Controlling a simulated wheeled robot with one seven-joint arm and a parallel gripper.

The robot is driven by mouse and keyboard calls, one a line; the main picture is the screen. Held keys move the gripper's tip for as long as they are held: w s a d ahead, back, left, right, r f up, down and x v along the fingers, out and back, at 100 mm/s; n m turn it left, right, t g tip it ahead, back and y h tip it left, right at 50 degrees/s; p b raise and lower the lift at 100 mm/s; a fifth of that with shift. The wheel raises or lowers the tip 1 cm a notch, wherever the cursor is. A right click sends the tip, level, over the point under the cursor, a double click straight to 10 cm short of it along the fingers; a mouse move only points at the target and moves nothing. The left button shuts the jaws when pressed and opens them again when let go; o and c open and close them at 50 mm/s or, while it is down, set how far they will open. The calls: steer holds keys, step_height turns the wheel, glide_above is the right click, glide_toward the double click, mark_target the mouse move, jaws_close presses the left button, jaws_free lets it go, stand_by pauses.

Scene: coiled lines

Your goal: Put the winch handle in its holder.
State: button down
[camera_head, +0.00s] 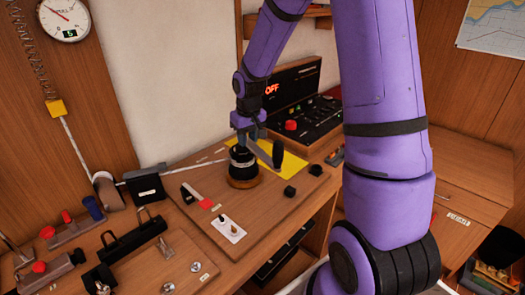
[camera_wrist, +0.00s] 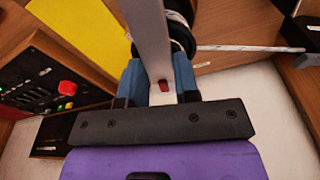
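The winch handle is a grey bar with a black grip (camera_head: 277,153) hanging at its right end in the head view. It lies over the top of the black winch drum (camera_head: 242,160), which stands on a wooden base. My gripper (camera_head: 246,124) is above the drum at the bar's left end. In the wrist view the grey bar (camera_wrist: 150,35) runs between my two blue fingers (camera_wrist: 160,88), which close around it. A small red part shows on the bar. Whether the bar is seated in the drum is hidden. I cannot tell which fitting is the holder.
A control panel with a red knob (camera_head: 291,125) stands behind the drum. A yellow sheet (camera_head: 285,158) lies beside it. A rope runs left through a black block (camera_head: 146,187). A white switch plate (camera_head: 228,229) and black bracket (camera_head: 131,240) occupy the bench front.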

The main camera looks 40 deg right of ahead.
steer(key=shift+r, duration=0.45)
stand_by(0.4)
steer(key=shift+r, duration=2.15)
steer(key=s+d+f+m+g+h, duration=0.1)
steer(key=s+d+f+m, duration=0.4)
steer(key=d+m, duration=0.4)
steer(key=s+d+f+m, duration=0.5)
steer(key=d+f+m, duration=0.1)
steer(key=d, duration=0.5)
steer(key=shift+s+a+f, duration=0.1)
steer(key=shift+a+f, duration=0.05)
steer(key=shift+f, duration=1.1)
steer(key=shift+s+a+f, duration=0.1)
steer(key=shift+f, duration=1.15)
steer(key=shift+f, duration=1.3)
steer(key=shift+c, duration=2.4)
jaws_free()
